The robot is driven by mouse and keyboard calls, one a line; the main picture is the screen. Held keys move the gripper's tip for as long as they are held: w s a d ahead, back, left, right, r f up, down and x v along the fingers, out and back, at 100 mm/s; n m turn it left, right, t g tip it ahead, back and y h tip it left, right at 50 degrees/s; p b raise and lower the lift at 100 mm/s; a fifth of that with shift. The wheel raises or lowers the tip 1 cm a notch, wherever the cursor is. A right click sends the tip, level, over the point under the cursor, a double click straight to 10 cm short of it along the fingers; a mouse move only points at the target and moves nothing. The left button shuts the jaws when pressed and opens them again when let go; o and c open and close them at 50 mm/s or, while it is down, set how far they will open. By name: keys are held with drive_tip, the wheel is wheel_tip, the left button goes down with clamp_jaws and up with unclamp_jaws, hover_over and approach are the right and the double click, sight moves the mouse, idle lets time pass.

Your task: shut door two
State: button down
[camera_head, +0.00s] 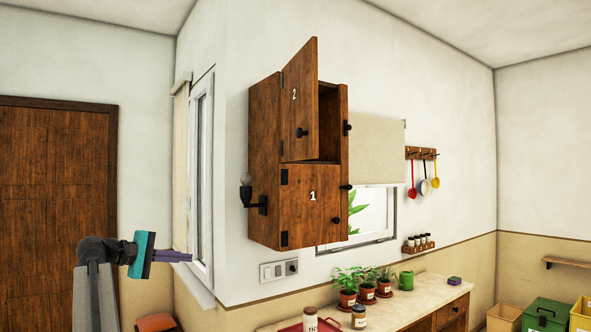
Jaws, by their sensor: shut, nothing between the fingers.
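Door two (298,105) is the upper door of the brown wooden wall cabinet (264,165). It carries a white "2" and a dark round knob, and it stands open, swung out on its left-side hinges. Part of the dark upper compartment (328,125) shows to its right. Door one (312,205), marked "1", is below it and looks shut. My gripper (188,257) is at the lower left, with purple fingers pointing right. It is shut and empty, apart from the cabinet and lower than door two.
A dark lamp fitting (247,195) sticks out at the cabinet's left side. A window (203,170) is behind my gripper. Below the cabinet, a counter (415,305) holds potted plants (347,282), jars (359,317) and a red tray (300,326). The space before the doors looks clear.

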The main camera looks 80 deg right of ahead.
drive_tip(key=s+a+r+m+g+y, duration=0.1)
drive_tip(key=s+r+m+g, duration=0.1)
drive_tip(key=s+r, duration=0.5)
drive_tip(key=s+a+r+m+g+y+p, duration=0.1)
drive_tip(key=s+a+r+m+g, duration=0.1)
drive_tip(key=s+r, duration=0.6)
drive_tip(key=s+a+r+m+g+y, duration=0.1)
drive_tip(key=s+r, duration=0.6)
drive_tip(key=r, duration=1.1)
drive_tip(key=shift+s+a+m+g, duration=0.15)
drive_tip(key=shift+m+g, duration=0.55)
drive_tip(key=shift+g, duration=0.1)
drive_tip(key=shift+s, duration=0.1)
drive_tip(key=p, duration=0.5)
approach(308, 147)
drive_tip(key=x, duration=0.4)
drive_tip(key=shift+s+d+r, duration=0.15)
drive_tip(key=shift+s+d, duration=0.05)
drive_tip(key=shift+d, duration=0.1)
drive_tip(key=shift+x, duration=0.95)
drive_tip(key=shift+w, duration=0.1)
